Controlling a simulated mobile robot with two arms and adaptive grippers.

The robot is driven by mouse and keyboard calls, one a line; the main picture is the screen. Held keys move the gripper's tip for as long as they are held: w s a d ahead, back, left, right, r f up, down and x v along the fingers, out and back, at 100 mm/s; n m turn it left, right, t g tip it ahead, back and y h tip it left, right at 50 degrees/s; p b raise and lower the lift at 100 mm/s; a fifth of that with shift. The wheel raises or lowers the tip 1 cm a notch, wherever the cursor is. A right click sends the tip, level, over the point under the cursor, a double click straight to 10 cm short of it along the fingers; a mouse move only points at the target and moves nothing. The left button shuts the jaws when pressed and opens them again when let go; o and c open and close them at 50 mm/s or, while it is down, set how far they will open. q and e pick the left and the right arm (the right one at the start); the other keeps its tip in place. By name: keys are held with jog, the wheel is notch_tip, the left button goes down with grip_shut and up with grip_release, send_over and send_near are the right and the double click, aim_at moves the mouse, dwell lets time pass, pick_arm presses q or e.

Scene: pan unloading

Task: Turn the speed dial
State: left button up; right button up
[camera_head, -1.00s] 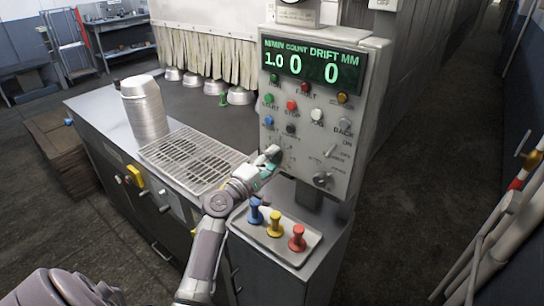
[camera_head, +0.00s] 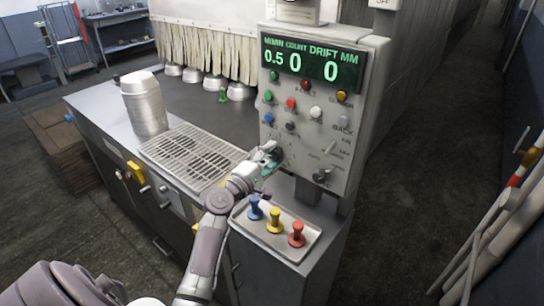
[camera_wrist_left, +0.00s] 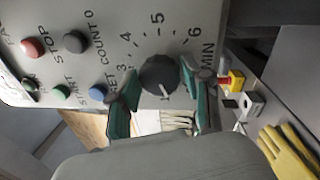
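The speed dial (camera_wrist_left: 160,75) is a round black knob with a white pointer mark, ringed by printed numbers, on the grey control panel (camera_head: 335,110). My left gripper (camera_head: 272,154) is at the dial, low on the left of the panel. In the left wrist view its two green-padded fingers (camera_wrist_left: 158,88) stand on either side of the knob, with a narrow gap showing on each side. The green display (camera_head: 312,64) reads 0.5 under M/MIN, and 0 for count and drift. My right gripper is not in view.
Coloured buttons sit above the dial, and another knob (camera_head: 321,176) is to its right. A tray (camera_head: 262,243) with blue, yellow and red pegs lies below. A wire rack (camera_head: 185,150) and stacked pans (camera_head: 143,105) stand left. Yellow gloves (camera_wrist_left: 288,150) show in the wrist view.

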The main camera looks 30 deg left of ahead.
pick_arm(q)
jog(key=shift+o, duration=0.9)
jog(key=shift+s+f, duration=0.1)
jog(key=s+f, duration=0.1)
jog(key=s, duration=1)
jog(key=shift+s+a, duration=0.4)
jog(key=shift+f, duration=0.1)
